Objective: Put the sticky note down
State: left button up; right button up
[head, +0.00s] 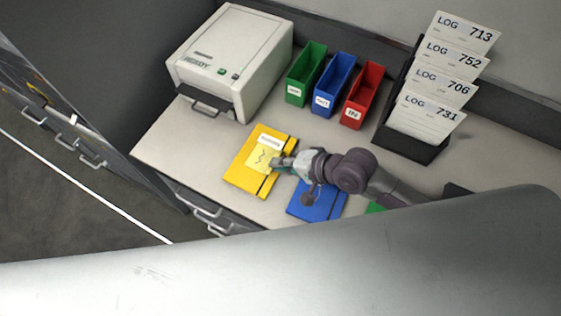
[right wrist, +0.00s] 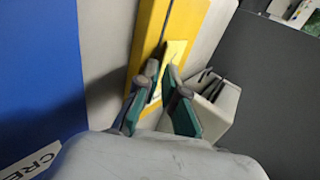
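The sticky note (head: 262,158) is a pale yellow square with a dark zigzag mark. It appears over the yellow notebook (head: 240,178), below that notebook's white label. My right gripper (head: 279,163) is at the note's right edge. In the right wrist view, the note (right wrist: 176,50) shows beyond and between the fingers (right wrist: 161,75) against the yellow notebook (right wrist: 148,38). The fingers are apart, with a gap between the tips. I cannot tell whether the note touches a finger or lies fully flat. My left gripper is not in view.
A blue notebook (head: 312,203) lies right of the yellow one, partly under my right arm. Behind stand a white printer (head: 225,62), green (head: 306,75), blue (head: 334,85) and red (head: 362,95) bins, and a card rack (head: 410,143). Bare desk (head: 190,150) lies left.

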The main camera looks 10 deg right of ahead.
jog(key=shift+r, duration=0.1)
jog(key=shift+r, duration=0.2)
jog(key=v, duration=1.2)
jog(key=shift+f, duration=0.1)
